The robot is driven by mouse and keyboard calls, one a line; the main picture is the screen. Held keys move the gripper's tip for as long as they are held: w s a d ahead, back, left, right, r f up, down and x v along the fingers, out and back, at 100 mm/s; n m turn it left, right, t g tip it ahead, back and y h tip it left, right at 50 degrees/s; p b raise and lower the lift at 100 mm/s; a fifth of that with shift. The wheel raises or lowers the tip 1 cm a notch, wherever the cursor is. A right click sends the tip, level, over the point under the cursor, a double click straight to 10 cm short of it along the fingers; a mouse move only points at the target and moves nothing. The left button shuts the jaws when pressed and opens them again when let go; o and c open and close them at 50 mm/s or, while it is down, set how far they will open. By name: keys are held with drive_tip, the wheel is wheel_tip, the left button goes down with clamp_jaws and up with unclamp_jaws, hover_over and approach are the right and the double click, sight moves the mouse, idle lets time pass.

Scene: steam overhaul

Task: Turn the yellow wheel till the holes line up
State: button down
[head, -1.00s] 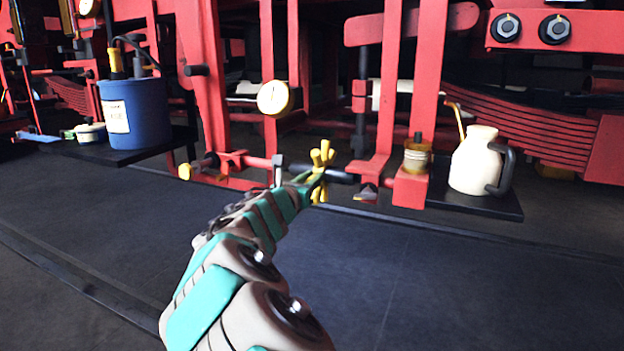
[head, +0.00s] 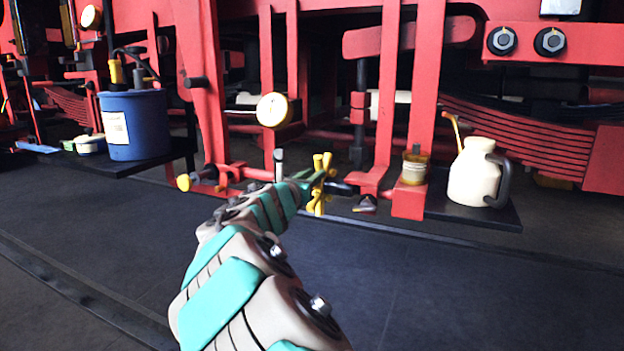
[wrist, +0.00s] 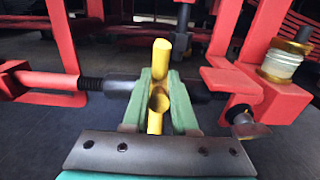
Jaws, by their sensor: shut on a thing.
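The yellow wheel (head: 320,185), with stubby spokes, sits on a dark horizontal shaft between red brackets in the head view. In the wrist view a yellow spoke of the wheel (wrist: 160,85) lies between the green fingers of my gripper (wrist: 158,92). My gripper (head: 312,183) is shut on the wheel and reaches it from the lower left in the head view. The dark threaded shaft (wrist: 100,84) runs left and right behind the fingers. No holes to be lined up can be made out clearly; my fingers cover part of the wheel.
A blue bucket (head: 135,130) stands on a dark shelf at left. A cream jug (head: 473,175) stands on a black shelf (head: 440,208) at right, near an amber-topped jar (head: 414,167). A round gauge (head: 273,110) sits above the shaft. The floor in front is clear.

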sight(316, 161)
drive_tip(key=shift+w+d+r, duration=0.1)
drive_tip(key=shift+w+r, duration=0.2)
drive_tip(key=shift+r, duration=0.2)
drive_tip(key=shift+w+d+r, duration=0.1)
drive_tip(key=shift+w+r, duration=0.15)
drive_tip(key=shift+r, duration=0.2)
drive_tip(key=shift+r, duration=0.1)
drive_tip(key=shift+w+r, duration=0.3)
drive_tip(key=c, duration=0.6)
unclamp_jaws()
drive_tip(key=shift+d, duration=0.1)
drive_tip(key=shift+c, duration=0.2)
drive_tip(key=v, duration=0.6)
